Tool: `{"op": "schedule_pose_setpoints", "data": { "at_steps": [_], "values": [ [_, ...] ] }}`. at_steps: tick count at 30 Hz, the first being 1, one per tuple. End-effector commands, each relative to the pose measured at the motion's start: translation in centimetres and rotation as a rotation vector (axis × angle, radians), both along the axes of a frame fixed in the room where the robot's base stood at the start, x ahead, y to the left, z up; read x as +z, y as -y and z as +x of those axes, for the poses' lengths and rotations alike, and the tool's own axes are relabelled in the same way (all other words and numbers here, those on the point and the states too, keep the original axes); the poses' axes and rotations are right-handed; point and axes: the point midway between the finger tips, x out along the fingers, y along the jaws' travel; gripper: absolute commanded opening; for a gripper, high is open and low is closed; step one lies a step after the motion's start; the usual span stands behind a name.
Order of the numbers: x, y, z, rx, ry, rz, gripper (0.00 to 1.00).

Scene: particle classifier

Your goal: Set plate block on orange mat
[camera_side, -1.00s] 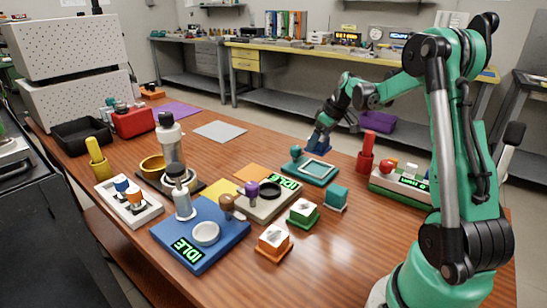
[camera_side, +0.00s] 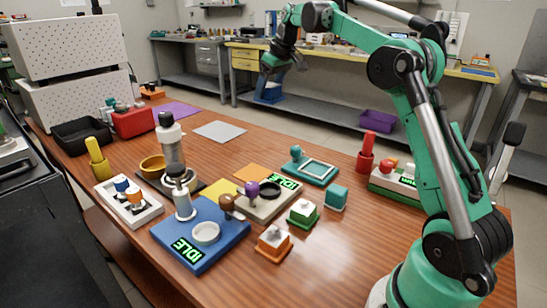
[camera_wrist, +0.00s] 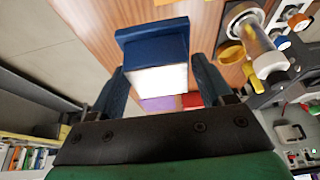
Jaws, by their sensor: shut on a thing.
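My gripper (camera_side: 272,70) is raised well above the table, towards its far side. It is shut on a blue block (camera_side: 268,93), which I take for the plate block. In the wrist view the blue block (camera_wrist: 150,48) has a flared blue base and a bright white face, and it sits between the two fingers of my gripper (camera_wrist: 160,75). The orange mat (camera_side: 250,173) lies flat on the table between a yellow mat and a teal frame device. It looks bare. The gripper is behind and above the mat in the side view.
A beige IDLE device (camera_side: 290,200) stands just in front of the orange mat, and the teal frame device (camera_side: 313,168) to its right. A blue IDLE base (camera_side: 205,235), a glass column (camera_side: 170,145) and several small blocks stand nearby. A grey mat (camera_side: 220,131) is clear.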

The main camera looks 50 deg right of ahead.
Motion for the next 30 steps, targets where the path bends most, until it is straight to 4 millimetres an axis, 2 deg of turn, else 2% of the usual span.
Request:
{"op": "schedule_pose_setpoints", "data": {
  "at_steps": [1,3,8,14,24,30],
  "values": [
    [-0.2,-1.3,1.2,0.007,0.001,-0.002,0.0],
    [-0.3,-2.5,2.3,0.005,0.005,-0.001,0.0],
    [-1.3,-3.6,3.3,0.0,0.007,-0.001,0.0],
    [-5.4,-3.6,3.3,-0.001,0.007,-0.001,0.0],
    [-14.3,-3.5,3.2,-0.001,0.007,-0.001,0.0],
    [-16.6,-3.5,3.2,0.0,0.007,-0.001,0.0]
  ]
}}
